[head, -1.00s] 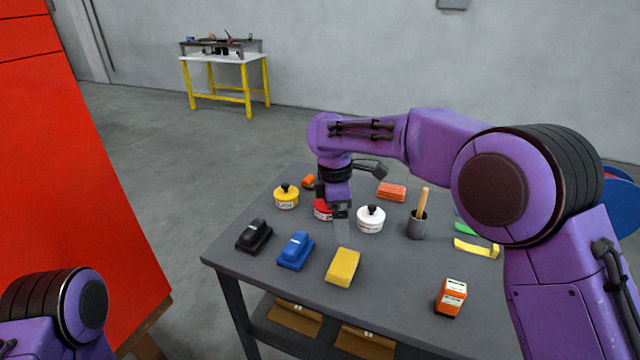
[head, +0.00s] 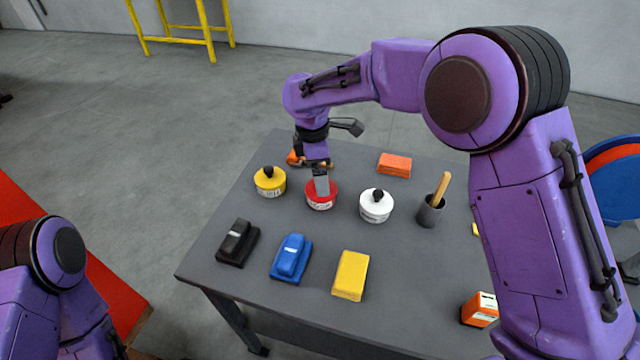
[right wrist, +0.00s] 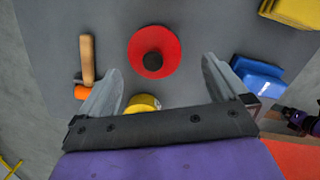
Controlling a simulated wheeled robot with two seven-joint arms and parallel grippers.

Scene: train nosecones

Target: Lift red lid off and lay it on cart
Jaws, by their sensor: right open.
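The red lid (right wrist: 168,49) sits on a round tin (head: 320,204) with a white label, on the grey cart (head: 215,240). In the right wrist view the lid is a red disc with a dark round knob (right wrist: 153,61) in its middle. My right gripper (head: 321,190) is above the red tin, pointing down. In the right wrist view its two fingers (right wrist: 160,80) are wide apart and empty, with the lid just beyond the tips. In the head view the gripper hides the knob. My left gripper is out of view; only part of the left arm shows at lower left.
A yellow-lidded tin (head: 270,182) stands left of the red one and a white-lidded tin (head: 376,207) right. Black (head: 237,243) and blue (head: 291,258) blocks and a yellow sponge (head: 350,275) lie in front.

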